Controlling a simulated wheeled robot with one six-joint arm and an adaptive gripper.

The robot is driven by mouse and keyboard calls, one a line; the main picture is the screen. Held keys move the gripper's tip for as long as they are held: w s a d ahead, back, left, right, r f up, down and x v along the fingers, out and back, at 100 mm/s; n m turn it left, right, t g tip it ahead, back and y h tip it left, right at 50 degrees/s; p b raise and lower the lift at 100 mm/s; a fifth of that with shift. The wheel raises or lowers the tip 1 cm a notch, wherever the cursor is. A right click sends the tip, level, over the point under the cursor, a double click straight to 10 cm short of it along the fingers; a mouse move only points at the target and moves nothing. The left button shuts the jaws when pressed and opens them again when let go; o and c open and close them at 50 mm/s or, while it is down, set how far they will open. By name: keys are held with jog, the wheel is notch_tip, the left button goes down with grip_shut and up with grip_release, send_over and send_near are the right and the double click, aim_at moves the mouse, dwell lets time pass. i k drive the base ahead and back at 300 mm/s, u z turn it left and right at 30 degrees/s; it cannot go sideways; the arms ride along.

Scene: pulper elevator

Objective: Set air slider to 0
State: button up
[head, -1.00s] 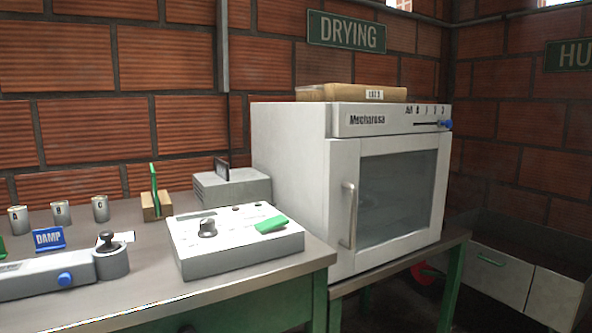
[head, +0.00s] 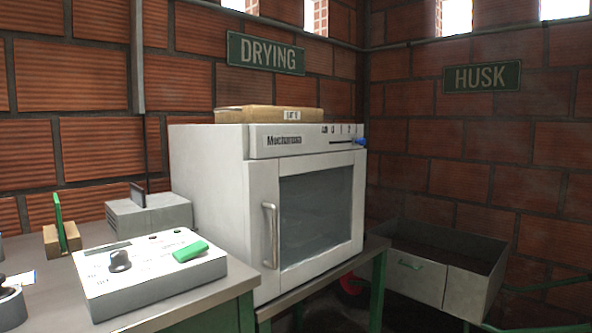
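The white dryer cabinet marked Mucharosa (head: 210,165) stands in the middle of the head view, with its glass door (head: 315,215) shut. A slider with a blue knob (head: 361,141) is on its upper front panel. The knob is at the right end of a dark horizontal slot (head: 342,141), under a row of small marks too small to read surely. My gripper is not in view.
A box marked as a lot (head: 240,115) lies on top of the cabinet. A white control box (head: 150,280) with a dark knob and a green piece is on the bench at left. A grey bin (head: 415,275) stands at right under the HUSK sign (head: 482,77).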

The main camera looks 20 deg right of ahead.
aim_at(361, 141)
jog(key=z, duration=0.35)
jog(key=i, duration=1)
jog(key=u, duration=0.55)
